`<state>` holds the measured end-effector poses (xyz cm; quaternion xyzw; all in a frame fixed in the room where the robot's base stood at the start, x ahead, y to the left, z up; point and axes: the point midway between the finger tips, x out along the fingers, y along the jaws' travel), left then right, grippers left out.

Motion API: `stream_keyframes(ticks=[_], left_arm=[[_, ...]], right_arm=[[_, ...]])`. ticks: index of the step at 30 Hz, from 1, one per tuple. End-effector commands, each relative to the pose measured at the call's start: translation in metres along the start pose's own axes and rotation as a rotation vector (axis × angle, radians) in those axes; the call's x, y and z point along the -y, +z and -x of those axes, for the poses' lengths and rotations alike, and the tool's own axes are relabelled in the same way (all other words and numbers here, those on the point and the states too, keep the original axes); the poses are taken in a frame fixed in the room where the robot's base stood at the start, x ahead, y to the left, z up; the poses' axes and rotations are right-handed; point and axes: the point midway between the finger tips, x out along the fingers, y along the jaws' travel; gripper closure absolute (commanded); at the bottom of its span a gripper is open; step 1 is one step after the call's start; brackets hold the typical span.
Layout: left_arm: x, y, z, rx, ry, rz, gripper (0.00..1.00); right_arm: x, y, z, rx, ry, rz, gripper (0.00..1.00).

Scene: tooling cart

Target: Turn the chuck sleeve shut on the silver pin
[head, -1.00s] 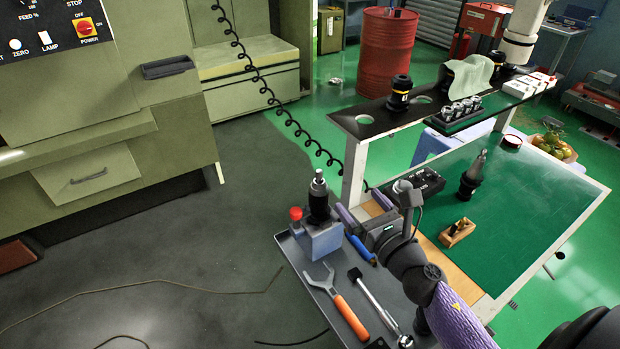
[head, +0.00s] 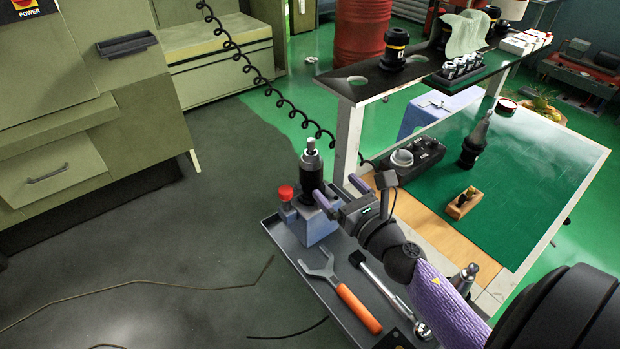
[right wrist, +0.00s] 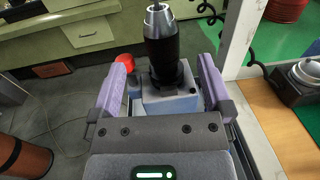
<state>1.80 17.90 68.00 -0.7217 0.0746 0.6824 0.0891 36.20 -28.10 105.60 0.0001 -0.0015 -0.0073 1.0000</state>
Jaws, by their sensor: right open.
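The chuck has a black sleeve (head: 311,180) below a silver nose, with the silver pin (head: 311,144) upright at its top. It stands upright in a blue-grey block (head: 318,229) on the grey tray; the black sleeve also shows in the right wrist view (right wrist: 161,45). My right gripper (head: 338,190) is open and empty, close to the right of the chuck at about its lower part. In the right wrist view its purple fingers (right wrist: 164,64) lie either side of the chuck, which stands ahead of them. Contact does not show. My left gripper is out of view.
A red knob (head: 285,192) is beside the block. An orange-handled wrench (head: 345,295) and a ratchet (head: 385,290) lie on the tray. A black control box (head: 420,155) and a tapered tool holder (head: 475,142) stand on the bench, under a shelf (head: 375,82).

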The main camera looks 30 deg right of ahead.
Motion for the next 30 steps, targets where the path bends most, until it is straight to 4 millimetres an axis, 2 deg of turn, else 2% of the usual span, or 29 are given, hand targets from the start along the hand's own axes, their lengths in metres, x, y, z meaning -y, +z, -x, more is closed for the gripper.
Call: stream_keyframes(ticks=[1, 5, 12, 18, 28, 29, 30], left_arm=[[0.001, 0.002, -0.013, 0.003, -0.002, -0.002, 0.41], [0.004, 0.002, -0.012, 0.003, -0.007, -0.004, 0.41], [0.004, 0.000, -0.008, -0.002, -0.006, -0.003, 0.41], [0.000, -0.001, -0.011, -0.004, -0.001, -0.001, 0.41], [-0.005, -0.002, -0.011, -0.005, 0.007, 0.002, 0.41], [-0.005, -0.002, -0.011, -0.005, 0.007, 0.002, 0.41], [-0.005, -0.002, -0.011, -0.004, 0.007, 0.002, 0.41]], right_arm=[[0.000, -0.014, 0.000, -0.003, 0.000, 0.000, 0.00], [0.000, -0.013, -0.009, -0.001, 0.000, -0.001, 0.00], [0.001, -0.011, -0.065, 0.000, -0.002, -0.001, 0.00], [0.000, -0.012, -0.093, -0.001, 0.000, -0.001, 0.00], [0.000, -0.012, -0.100, -0.003, 0.000, 0.000, 0.00], [0.000, -0.012, -0.100, -0.003, 0.000, 0.000, 0.02], [0.000, -0.012, -0.099, -0.003, 0.000, 0.000, 0.11]])
